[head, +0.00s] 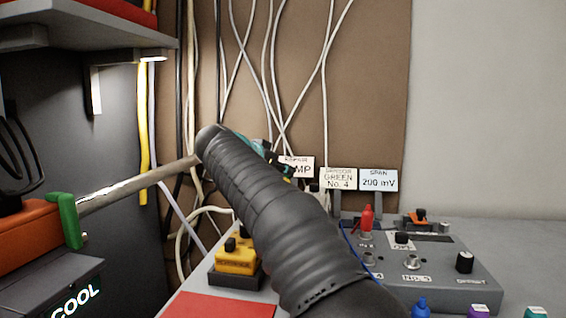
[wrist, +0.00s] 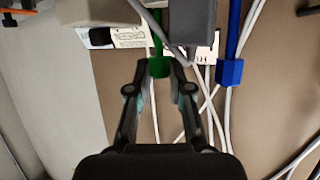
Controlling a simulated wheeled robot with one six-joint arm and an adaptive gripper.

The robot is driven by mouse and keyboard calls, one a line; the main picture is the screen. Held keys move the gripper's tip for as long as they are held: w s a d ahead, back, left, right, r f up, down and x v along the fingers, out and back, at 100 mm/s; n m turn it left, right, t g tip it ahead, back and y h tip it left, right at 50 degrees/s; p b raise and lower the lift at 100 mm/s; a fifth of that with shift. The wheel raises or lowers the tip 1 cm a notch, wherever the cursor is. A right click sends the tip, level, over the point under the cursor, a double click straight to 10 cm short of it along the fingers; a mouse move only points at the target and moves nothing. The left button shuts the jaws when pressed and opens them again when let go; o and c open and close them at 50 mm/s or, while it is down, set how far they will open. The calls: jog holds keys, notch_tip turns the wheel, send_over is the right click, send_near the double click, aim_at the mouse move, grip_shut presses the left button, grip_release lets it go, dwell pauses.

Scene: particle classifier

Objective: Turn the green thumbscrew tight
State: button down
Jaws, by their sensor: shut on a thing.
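In the wrist view, the green thumbscrew (wrist: 159,68) shows as a small green block with a thin green stem running up from it. My gripper (wrist: 159,75) has its two fingertips on either side of the block and is shut on it. In the head view, my dark ribbed arm covers most of my gripper, and only teal and black parts (head: 250,146) of it show beyond the arm. The thumbscrew is hidden there. How tight it is cannot be seen.
A blue block on a blue stem (wrist: 230,72) stands right of the thumbscrew, with a grey block (wrist: 188,22) between. White cables hang behind. In the head view, a grey control box (head: 440,265) and label cards (head: 338,179) stand right of my arm, and a yellow block (head: 236,260) left.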

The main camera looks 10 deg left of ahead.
jog(key=shift+a+m+g+h+p, duration=0.1)
jog(key=shift+m+g+h+p, duration=0.3)
jog(key=shift+m+h+p, duration=0.1)
jog(key=c, duration=1)
grip_release()
jog(key=shift+c, duration=0.2)
jog(key=v, duration=1.2)
jog(key=shift+f, duration=0.1)
